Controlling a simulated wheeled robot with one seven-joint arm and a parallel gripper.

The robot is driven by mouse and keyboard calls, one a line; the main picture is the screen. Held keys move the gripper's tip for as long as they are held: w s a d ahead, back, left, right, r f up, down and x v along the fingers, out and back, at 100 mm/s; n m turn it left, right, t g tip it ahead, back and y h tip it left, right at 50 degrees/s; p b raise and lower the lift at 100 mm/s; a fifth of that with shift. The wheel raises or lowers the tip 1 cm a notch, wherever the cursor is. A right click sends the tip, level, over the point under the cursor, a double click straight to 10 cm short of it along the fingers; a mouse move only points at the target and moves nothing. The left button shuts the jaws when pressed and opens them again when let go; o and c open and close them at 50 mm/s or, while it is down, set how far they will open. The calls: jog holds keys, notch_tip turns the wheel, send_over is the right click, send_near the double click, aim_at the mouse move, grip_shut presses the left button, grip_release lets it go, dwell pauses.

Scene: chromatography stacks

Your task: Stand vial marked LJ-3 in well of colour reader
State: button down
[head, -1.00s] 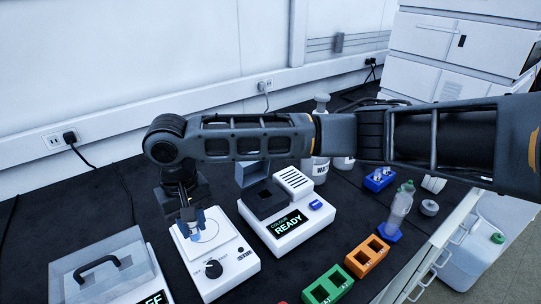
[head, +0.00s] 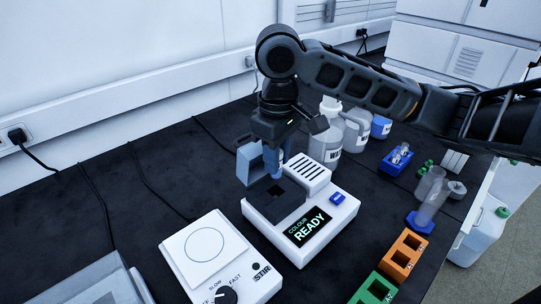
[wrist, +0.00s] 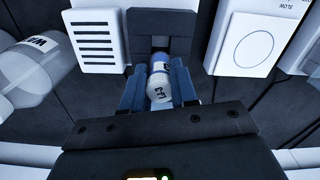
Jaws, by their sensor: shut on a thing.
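My gripper (head: 272,158) is above the colour reader (head: 325,222), pointing down. In the wrist view, its blue fingers are shut on a small white-capped vial (wrist: 159,82), whose upside-down marking appears to read LJ-3. In the head view the fingers mostly hide the vial. The reader is a white box with a lit screen saying COLOUR READY. The fingers are just over the back of the block; I cannot tell whether the vial's lower end is in the opening.
A white stirrer (head: 205,245) stands to the front left of the reader. Bottles (head: 327,145) stand close behind it. The bench at left is mostly clear.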

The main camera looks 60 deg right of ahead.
aim_at(277, 177)
jog(key=shift+f+b, duration=1.85)
jog(key=shift+f, duration=0.15)
jog(key=shift+p, duration=0.4)
jog(key=shift+f, duration=0.15)
jog(key=shift+f+b, duration=0.85)
jog(key=shift+f, duration=0.2)
jog(key=shift+s+a+f, duration=0.1)
